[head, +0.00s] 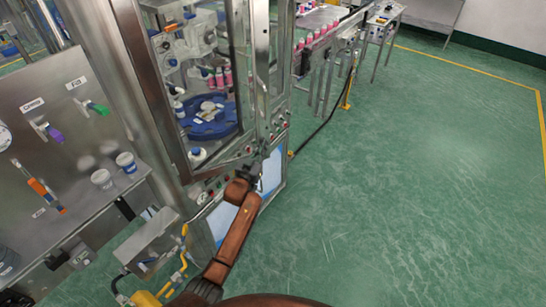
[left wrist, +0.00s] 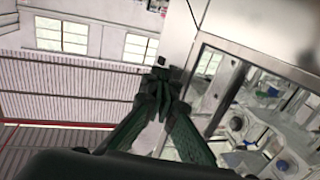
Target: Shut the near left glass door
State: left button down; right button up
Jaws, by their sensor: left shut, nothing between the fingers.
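The glass door (head: 205,75) on the near side of the machine is a tall clear pane in a metal frame. Its bottom rail slopes up to the right. I cannot tell whether a gap stands between its frame and the machine. My right gripper is not in view.
Behind the glass is a blue round turntable (head: 208,122) with bottles. A metal bench with cups (head: 103,179) and coloured-handled valves stands at left. A conveyor with pink bottles (head: 318,36) runs behind. Green floor (head: 430,180) at right is free.

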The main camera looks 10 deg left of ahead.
pick_arm(q)
jog(key=w+a+b, duration=0.1)
jog(key=w+a+n+y+b, duration=0.1)
jog(key=w, duration=0.1)
jog(key=w+a+y+b, duration=0.1)
jog(key=w, duration=0.1)
jog(key=shift+w+a+f, duration=0.1)
jog(key=shift+a+f, duration=0.05)
jog(key=shift+a, duration=0.15)
jog(key=w+a+b, duration=0.6)
jog(key=w+a, duration=0.2)
jog(key=a, duration=0.2)
jog(key=shift+b, duration=0.4)
